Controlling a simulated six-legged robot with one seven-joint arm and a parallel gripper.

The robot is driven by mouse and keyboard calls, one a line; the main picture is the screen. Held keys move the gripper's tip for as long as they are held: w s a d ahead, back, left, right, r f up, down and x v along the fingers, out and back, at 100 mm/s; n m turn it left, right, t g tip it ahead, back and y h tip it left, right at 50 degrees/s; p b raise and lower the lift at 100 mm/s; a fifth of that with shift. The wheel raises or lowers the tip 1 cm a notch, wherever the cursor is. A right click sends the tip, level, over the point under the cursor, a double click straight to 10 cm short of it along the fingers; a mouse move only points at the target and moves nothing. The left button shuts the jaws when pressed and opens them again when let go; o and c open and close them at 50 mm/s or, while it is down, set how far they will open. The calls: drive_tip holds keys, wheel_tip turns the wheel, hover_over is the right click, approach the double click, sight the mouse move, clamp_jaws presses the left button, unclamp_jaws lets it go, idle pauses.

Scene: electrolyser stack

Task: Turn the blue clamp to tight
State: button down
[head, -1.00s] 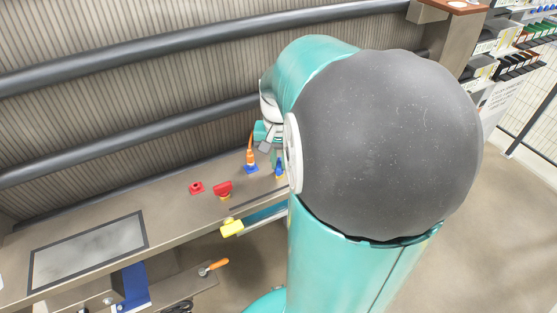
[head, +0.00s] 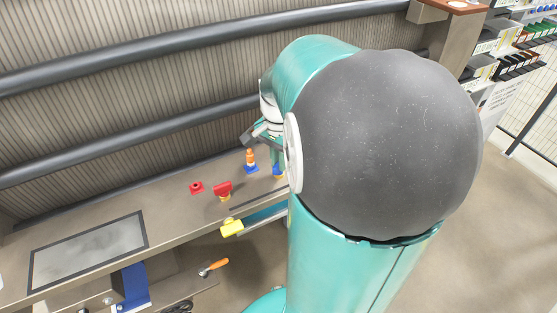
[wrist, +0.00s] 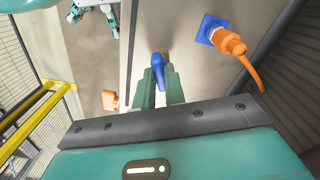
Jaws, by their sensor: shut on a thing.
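The blue clamp (wrist: 158,66) stands up from the bench edge in the wrist view, between the tips of my gripper's two green fingers. My gripper (wrist: 160,83) is shut on it. In the head view only a small part of the blue clamp (head: 277,170) shows beside my arm. My gripper there is mostly hidden behind my large dark arm joint, so its fingertips are hard to make out. I cannot read from these views how tight the clamp is.
An orange plug on a blue base (wrist: 227,40), with an orange cable, is right of the clamp in the wrist view. In the head view, a red knob (head: 222,189), a red fitting (head: 196,187) and a yellow block (head: 231,228) lie left of my arm.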

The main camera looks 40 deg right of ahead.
drive_tip(key=m, duration=0.2)
drive_tip(key=shift+w+m, duration=0.1)
drive_tip(key=shift+m, duration=0.3)
drive_tip(key=shift+r+m, duration=0.1)
drive_tip(key=shift+m, duration=0.9)
drive_tip(key=c, duration=1.3)
unclamp_jaws()
drive_tip(key=shift+r, duration=3.4)
